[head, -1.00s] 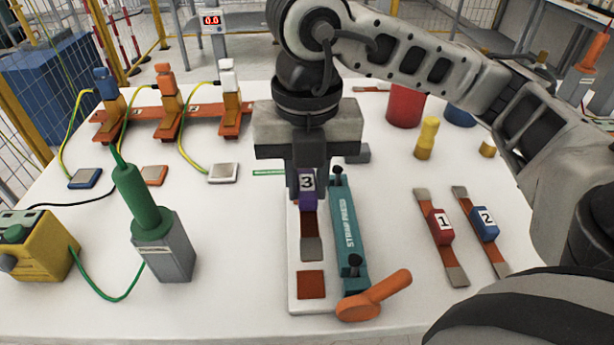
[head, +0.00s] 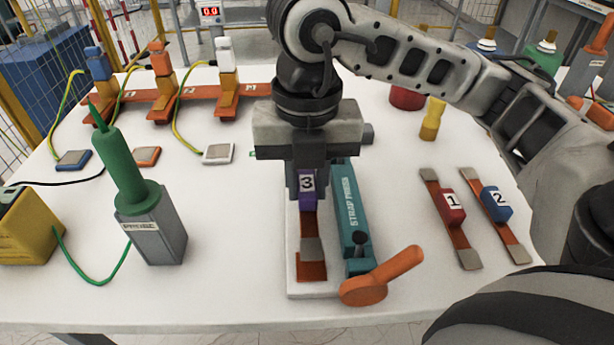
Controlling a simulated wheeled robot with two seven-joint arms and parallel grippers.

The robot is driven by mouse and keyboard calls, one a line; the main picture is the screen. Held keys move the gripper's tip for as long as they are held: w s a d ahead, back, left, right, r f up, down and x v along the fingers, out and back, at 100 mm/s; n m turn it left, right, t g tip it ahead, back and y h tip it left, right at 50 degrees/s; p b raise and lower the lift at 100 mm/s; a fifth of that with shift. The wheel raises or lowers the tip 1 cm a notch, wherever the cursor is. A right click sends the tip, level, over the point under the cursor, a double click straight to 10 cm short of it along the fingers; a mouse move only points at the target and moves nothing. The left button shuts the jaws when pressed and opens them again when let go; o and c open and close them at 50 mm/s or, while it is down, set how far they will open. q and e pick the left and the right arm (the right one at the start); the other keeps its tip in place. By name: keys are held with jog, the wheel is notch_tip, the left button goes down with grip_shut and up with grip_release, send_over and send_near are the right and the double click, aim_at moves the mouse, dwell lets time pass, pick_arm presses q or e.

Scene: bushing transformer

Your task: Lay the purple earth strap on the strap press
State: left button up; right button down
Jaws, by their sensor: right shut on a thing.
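The purple earth strap (head: 307,192), marked 3, is a copper strip with a purple block and a grey end tab (head: 312,250). My right gripper (head: 307,180) points down and is shut on the purple block. The strap runs lengthwise over the white base of the strap press (head: 296,288). Its near tab overlaps the orange pad (head: 314,270); I cannot tell whether it touches. Its far end is hidden behind my gripper. The press's teal bar (head: 350,215) stands right beside the strap, and its orange handle (head: 383,276) points out to the right. My left gripper is not in view.
A red strap 1 (head: 450,202) and a blue strap 2 (head: 496,203) lie to the right. A green probe on a grey block (head: 152,230) stands to the left. A yellow box (head: 28,228) sits at the left edge. The table between press and straps is clear.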

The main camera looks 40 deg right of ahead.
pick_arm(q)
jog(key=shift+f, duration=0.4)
pick_arm(e)
jog(key=shift+f, duration=0.2)
jog(key=shift+f+b, duration=0.1)
jog(key=shift+b, duration=0.25)
jog(key=shift+f+b, duration=0.7)
jog(key=shift+f, duration=0.05)
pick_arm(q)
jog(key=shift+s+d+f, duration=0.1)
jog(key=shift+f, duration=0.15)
pick_arm(e)
jog(key=shift+f, duration=0.2)
pick_arm(q)
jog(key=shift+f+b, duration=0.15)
jog(key=shift+b, duration=0.3)
pick_arm(e)
jog(key=shift+f, duration=0.25)
jog(key=c, duration=1.2)
grip_release()
jog(key=shift+o, duration=0.2)
